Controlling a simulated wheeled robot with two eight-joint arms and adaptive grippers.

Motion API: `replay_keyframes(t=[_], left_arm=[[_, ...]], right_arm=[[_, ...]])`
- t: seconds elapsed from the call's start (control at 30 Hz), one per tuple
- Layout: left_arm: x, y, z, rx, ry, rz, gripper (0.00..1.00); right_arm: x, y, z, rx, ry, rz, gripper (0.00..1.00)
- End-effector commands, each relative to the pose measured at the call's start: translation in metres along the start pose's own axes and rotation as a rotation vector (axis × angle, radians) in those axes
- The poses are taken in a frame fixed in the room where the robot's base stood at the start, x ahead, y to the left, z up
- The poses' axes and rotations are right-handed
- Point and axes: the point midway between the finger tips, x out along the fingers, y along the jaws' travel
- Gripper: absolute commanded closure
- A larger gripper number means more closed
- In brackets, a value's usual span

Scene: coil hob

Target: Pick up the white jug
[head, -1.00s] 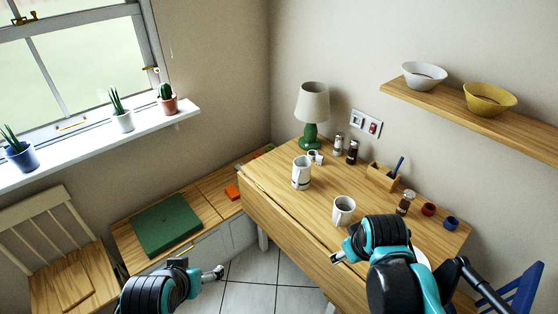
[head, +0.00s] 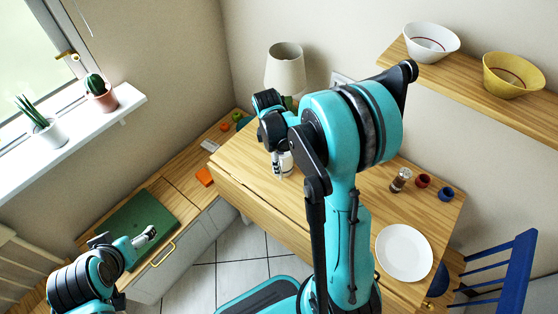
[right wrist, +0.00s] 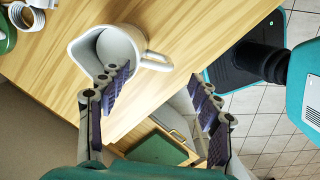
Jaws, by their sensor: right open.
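The white jug (right wrist: 105,48) lies at the upper left of the right wrist view. Its mouth and spout face the camera, and its handle (right wrist: 158,62) points right. It stands on the wooden table (right wrist: 165,20). My right gripper (right wrist: 158,78) is open, its fingers spread, with the handle end in the gap between the tips in the picture. I cannot tell whether they touch it. In the head view my right gripper (head: 277,155) is over the table's left part, and my arm mostly hides the jug. My left gripper (head: 146,237) is far left, away from the table; its jaw state is unclear.
A lamp (head: 285,68) stands behind my right gripper. A pepper mill (head: 400,180), a red cup (head: 423,180), a blue cup (head: 446,194) and a white plate (head: 404,252) are on the table's right. A blue chair (head: 505,265) stands at right. My arm hides the table's middle.

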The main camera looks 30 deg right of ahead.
Motion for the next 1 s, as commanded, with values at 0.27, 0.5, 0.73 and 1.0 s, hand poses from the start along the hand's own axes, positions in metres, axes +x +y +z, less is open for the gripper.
replay_keyframes(t=[0.27, 0.5, 0.73, 1.0], left_arm=[[0.008, 0.0, 0.005, 0.0, 0.0, 0.0, 0.15], [0.021, 0.0, 0.014, 0.0, 0.0, 0.0, 0.15], [0.023, 0.0, 0.016, 0.0, 0.0, 0.0, 0.15], [0.022, 0.0, 0.015, 0.0, 0.0, 0.0, 0.15]], right_arm=[[0.027, 0.0, 0.0, 0.001, 0.0, 0.001, 0.36], [0.067, 0.001, -0.001, 0.001, 0.001, 0.001, 0.36], [0.078, 0.0, 0.0, 0.001, 0.001, 0.001, 0.36], [0.077, 0.0, 0.0, 0.001, 0.001, 0.001, 0.68]])
